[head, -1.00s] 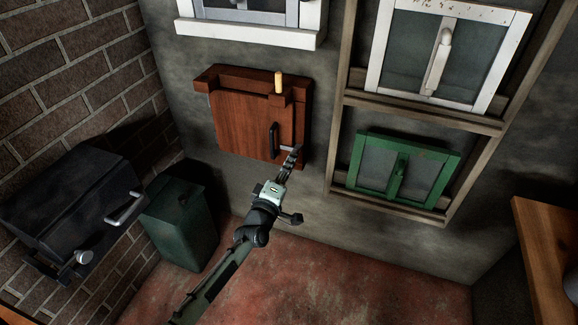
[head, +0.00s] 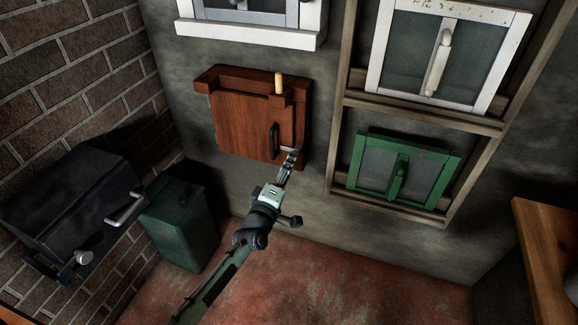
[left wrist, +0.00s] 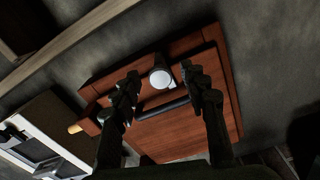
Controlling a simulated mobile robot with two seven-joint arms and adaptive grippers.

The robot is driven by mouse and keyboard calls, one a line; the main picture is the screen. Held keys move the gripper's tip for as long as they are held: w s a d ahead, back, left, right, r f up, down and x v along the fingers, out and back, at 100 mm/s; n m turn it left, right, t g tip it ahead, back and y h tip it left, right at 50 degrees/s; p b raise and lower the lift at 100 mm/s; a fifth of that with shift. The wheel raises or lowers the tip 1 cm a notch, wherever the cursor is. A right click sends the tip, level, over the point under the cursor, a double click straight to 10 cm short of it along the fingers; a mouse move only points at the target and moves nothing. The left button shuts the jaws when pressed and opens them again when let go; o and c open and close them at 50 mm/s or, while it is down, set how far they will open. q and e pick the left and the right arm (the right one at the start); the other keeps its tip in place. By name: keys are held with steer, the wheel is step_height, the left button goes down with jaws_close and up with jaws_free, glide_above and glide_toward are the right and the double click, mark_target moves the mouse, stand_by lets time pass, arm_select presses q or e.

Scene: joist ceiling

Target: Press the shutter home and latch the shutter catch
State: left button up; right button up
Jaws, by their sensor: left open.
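The shutter (head: 238,122) is a red-brown wooden panel in a wooden frame on the grey wall. It also shows in the left wrist view (left wrist: 180,132). It bears a black bar handle (head: 274,140). A tan-handled catch (head: 278,84) stands upright at the frame's upper right; its tan end shows at the left of the wrist view (left wrist: 76,128). My left gripper (head: 291,153) is open at the shutter's lower right, beside the handle. In the wrist view a pale round knob (left wrist: 160,78) lies between its fingers, with no visible grip on it. I cannot tell whether the shutter is flush.
A green window (head: 400,172) and a white window (head: 445,60) sit in timber framing at right. A green bin (head: 182,225) and a black grill (head: 75,205) stand at left. A wooden bench edge (head: 540,255) is at right. The floor between is clear.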

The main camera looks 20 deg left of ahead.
arm_select(q)
steer(key=s, duration=1.1)
steer(key=shift+s+a, duration=0.2)
steer(key=shift+s, duration=0.05)
